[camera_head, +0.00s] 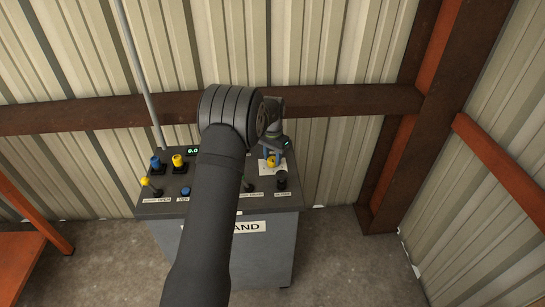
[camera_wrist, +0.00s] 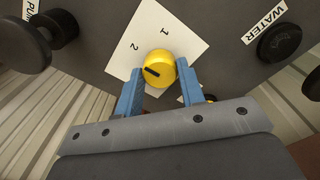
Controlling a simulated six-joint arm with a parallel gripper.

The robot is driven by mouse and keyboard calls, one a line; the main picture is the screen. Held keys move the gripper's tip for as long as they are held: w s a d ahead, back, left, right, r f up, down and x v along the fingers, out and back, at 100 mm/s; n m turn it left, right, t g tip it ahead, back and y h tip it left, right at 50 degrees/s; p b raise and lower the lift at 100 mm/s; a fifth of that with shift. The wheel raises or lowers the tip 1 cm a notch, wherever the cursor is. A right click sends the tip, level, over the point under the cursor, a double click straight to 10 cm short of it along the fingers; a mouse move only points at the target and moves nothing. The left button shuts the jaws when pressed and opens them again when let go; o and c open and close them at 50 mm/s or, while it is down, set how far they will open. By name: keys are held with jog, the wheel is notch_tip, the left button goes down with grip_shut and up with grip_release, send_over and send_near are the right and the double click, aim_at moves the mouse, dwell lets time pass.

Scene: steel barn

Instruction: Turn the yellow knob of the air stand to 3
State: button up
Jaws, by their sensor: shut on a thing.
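The yellow knob (camera_wrist: 162,58) sits on a white dial plate (camera_wrist: 185,20) on the air stand's dark panel (camera_head: 213,199). The plate shows the numbers 1 and 2; no 3 is visible, and its lower left part is behind a finger. The black mark on the knob lies left of its middle and points left, slightly up, below the direction of the 2. My gripper (camera_wrist: 161,72) has one blue finger on each side of the knob and is shut on it. In the head view the knob (camera_head: 270,162) shows small below my wrist.
A black knob labelled WATER (camera_wrist: 279,42) and another black knob (camera_wrist: 25,45) flank the dial. Blue (camera_head: 155,162) and yellow (camera_head: 178,160) controls stand at the panel's left, near a green display (camera_head: 193,151). A corrugated wall with a brown beam (camera_head: 340,99) stands behind.

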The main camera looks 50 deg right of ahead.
aim_at(273, 159)
jog(key=n, duration=0.5)
jog(key=shift+n, duration=0.3)
jog(key=n, duration=0.5)
jog(key=shift+n, duration=0.4)
jog(key=o, duration=1)
notch_tip(273, 159, up, 18)
jog(key=shift+f, duration=0.25)
